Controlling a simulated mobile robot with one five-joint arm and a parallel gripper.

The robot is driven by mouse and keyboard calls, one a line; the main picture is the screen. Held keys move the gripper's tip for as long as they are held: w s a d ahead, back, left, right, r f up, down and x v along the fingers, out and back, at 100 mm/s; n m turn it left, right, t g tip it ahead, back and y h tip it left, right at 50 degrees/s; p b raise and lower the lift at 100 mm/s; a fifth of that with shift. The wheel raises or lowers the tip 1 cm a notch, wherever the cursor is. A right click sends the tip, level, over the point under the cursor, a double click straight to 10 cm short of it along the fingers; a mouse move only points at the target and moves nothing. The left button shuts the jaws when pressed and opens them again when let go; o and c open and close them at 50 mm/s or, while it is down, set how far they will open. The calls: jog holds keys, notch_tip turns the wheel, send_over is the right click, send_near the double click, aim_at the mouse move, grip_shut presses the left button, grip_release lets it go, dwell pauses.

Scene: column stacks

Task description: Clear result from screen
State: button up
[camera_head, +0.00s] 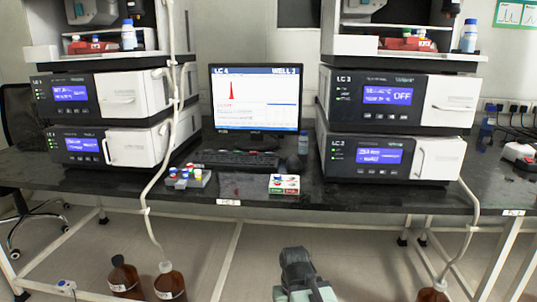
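The monitor screen (257,100) stands at the middle of the dark bench. A small white box or panel with red and green marks (284,184) lies at the bench's front edge, right of centre. My gripper (297,262) shows dark grey at the bottom centre, below and in front of the bench edge, apart from everything on it. Its fingertips cannot be made out.
Stacked instruments with blue displays stand left (82,93) and right (385,94) of the monitor. A rack with coloured vials (187,178) sits left of the panel. A small bottle (303,143) stands right of the monitor. Brown bottles (170,283) with tubing stand on the floor.

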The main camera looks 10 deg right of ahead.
grip_shut()
dwell(1.6)
notch_tip(320, 180, up, 8)
jog(key=p, duration=0.7)
jog(key=shift+f, duration=0.25)
